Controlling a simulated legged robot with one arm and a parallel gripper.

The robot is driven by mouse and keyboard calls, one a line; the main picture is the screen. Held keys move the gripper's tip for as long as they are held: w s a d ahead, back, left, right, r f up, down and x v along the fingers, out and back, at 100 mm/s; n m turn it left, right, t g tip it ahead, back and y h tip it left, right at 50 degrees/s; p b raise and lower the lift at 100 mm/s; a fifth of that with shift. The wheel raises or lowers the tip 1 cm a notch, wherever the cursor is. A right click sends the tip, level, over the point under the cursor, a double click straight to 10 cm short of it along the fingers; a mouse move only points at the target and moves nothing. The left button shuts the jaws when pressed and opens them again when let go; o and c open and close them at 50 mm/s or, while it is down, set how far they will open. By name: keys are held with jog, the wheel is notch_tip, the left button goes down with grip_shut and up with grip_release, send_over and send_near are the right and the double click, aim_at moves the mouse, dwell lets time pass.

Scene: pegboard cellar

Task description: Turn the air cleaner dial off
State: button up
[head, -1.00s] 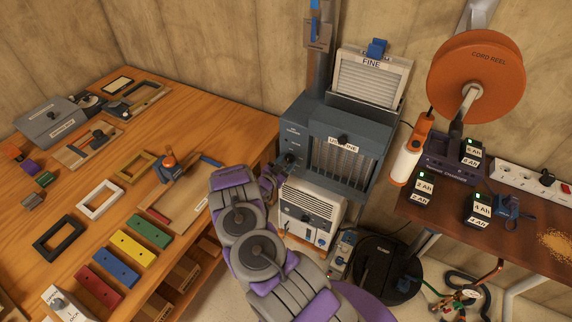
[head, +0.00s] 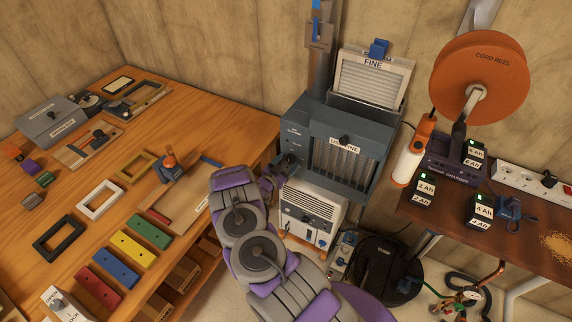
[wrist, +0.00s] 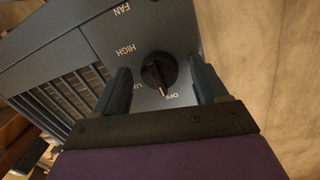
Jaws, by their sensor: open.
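The air cleaner (head: 340,150) is a dark grey box with a slatted front, standing beyond the wooden bench. Its black round dial (wrist: 159,70) sits on a panel marked FAN, HIGH, LOW and OFF in the wrist view. The dial's white mark points down, close to the OFF label, between it and LOW. My gripper (wrist: 161,72) is open, with one dark finger on each side of the dial. Small gaps seem to show between fingers and dial; contact is unclear. In the head view my gripper (head: 283,170) is at the cleaner's left front and hides the dial.
A framed filter marked FINE (head: 373,80) stands on top of the cleaner. A white heater-like unit (head: 310,212) sits below it. The wooden bench (head: 215,115) at left holds blocks and frames. A brown bench (head: 520,240) with batteries is at right.

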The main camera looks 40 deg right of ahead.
jog(key=p+v, duration=0.2)
jog(key=v, duration=1.5)
jog(key=shift+a, duration=0.25)
jog(key=shift+w, duration=0.1)
